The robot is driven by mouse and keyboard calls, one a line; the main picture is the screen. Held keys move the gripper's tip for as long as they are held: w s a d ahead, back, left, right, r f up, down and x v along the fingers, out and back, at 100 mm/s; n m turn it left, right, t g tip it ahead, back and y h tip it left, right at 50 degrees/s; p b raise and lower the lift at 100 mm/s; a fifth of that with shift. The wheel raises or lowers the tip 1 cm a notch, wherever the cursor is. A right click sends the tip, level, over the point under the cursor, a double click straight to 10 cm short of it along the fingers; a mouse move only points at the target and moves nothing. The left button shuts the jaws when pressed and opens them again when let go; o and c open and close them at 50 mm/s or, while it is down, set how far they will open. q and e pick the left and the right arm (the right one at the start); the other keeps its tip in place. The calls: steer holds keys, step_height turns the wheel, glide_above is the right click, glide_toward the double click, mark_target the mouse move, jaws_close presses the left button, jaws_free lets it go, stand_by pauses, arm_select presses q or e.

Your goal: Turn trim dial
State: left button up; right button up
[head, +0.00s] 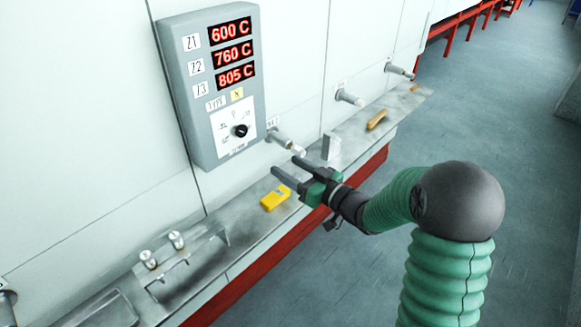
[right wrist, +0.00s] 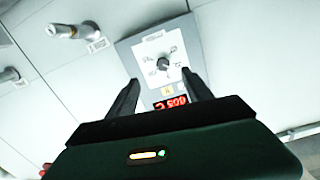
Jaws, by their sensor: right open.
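The trim dial (head: 240,131) is a small black knob on a white scale plate, low on the grey control box (head: 181,75) on the wall. In the right wrist view the dial (right wrist: 163,63) shows upside down, between and beyond the fingertips. My right gripper (head: 284,172) is open and empty, below and to the right of the box, apart from the dial. Its two dark fingers also show in the right wrist view (right wrist: 158,90). My left gripper is not in view.
Red displays (head: 233,54) read 600, 760 and 805 C. A yellow device (head: 275,198) lies on the metal ledge (head: 250,228) under my right gripper. A wall fitting (head: 285,140) sticks out right of the box. A handled fixture (head: 180,262) stands at lower left. The floor at right is clear.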

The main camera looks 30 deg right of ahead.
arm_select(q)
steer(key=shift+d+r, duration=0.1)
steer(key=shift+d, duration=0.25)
arm_select(e)
steer(key=shift+d+f, duration=0.1)
steer(key=shift+d, duration=0.3)
arm_select(q)
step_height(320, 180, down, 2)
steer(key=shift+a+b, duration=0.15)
steer(key=shift+b, duration=0.8)
arm_select(e)
steer(key=v, duration=1.6)
steer(key=shift+s+d, duration=0.15)
steer(key=shift+s, duration=0.15)
